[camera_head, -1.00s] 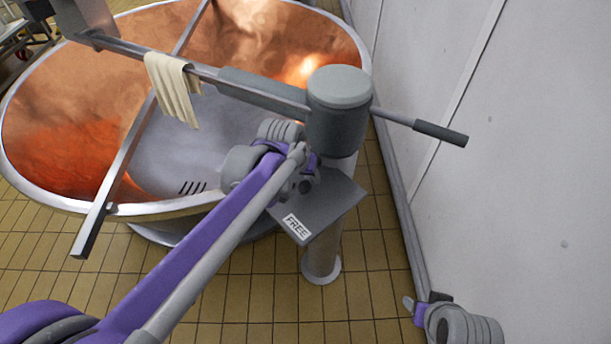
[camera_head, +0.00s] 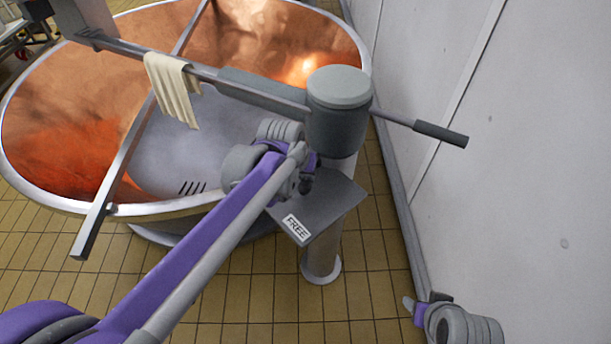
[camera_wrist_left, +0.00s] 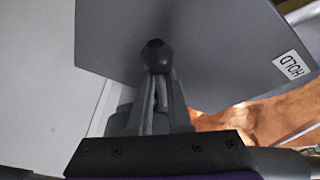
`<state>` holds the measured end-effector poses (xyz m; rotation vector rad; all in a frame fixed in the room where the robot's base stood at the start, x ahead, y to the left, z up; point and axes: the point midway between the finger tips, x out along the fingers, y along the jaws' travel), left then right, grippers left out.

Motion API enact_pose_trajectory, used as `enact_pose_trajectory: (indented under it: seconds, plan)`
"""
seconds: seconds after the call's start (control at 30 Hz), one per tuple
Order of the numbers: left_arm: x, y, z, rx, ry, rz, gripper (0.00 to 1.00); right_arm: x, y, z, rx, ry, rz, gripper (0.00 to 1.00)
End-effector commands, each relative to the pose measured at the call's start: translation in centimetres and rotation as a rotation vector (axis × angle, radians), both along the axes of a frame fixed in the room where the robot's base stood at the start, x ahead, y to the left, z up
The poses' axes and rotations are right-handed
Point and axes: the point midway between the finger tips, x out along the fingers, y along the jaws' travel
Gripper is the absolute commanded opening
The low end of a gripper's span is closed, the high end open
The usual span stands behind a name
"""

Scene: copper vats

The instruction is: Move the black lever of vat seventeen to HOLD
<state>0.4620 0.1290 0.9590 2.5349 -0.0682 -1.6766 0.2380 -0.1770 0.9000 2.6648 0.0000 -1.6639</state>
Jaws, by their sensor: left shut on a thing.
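The grey plate (camera_head: 335,203) of the vat's post bears a FREE label (camera_head: 297,227) at its near left edge. The left wrist view shows the plate's underside or face (camera_wrist_left: 215,50) with a HOLD label (camera_wrist_left: 292,66) at its right. The black lever's round knob (camera_wrist_left: 156,56) sits between the fingertips of my left gripper (camera_wrist_left: 157,80), which is shut on it. In the head view my left gripper (camera_head: 307,178) is at the plate's upper left, mostly hidden by its wrist. My right gripper (camera_head: 416,310) shows small at the lower right; its jaws are unclear.
The copper vat (camera_head: 60,130) fills the left and back. A grey post head (camera_head: 340,105) carries a bar with a cloth (camera_head: 173,90) and a dark-handled rod (camera_head: 440,133). A pale wall (camera_head: 530,170) closes the right side. Tiled floor (camera_head: 250,300) lies open in front.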

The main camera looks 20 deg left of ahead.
Motion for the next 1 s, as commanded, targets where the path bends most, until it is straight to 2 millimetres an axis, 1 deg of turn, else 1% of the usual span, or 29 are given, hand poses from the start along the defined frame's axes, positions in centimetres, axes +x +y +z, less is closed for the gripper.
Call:
enact_pose_trajectory:
  seconds: [0.03, 0.7, 0.87, 1.0]
  plan:
    - [-0.6, -0.1, -0.5, -0.001, 0.016, -0.003, 0.00, 0.0, 0.0, -0.1, 0.000, 0.000, 0.000, 0.57]
    - [-0.6, -0.1, -0.5, -0.001, 0.016, -0.006, 0.00, 0.0, 0.0, -0.1, 0.000, 0.001, 0.000, 0.57]
    - [-0.6, 0.3, -0.5, -0.001, 0.016, -0.034, 0.00, 0.0, 0.0, -0.1, 0.000, 0.000, 0.000, 0.57]
    - [-0.5, 1.0, -0.5, 0.000, 0.016, -0.095, 0.00, 0.0, 0.0, 0.0, 0.000, 0.000, 0.000, 0.57]
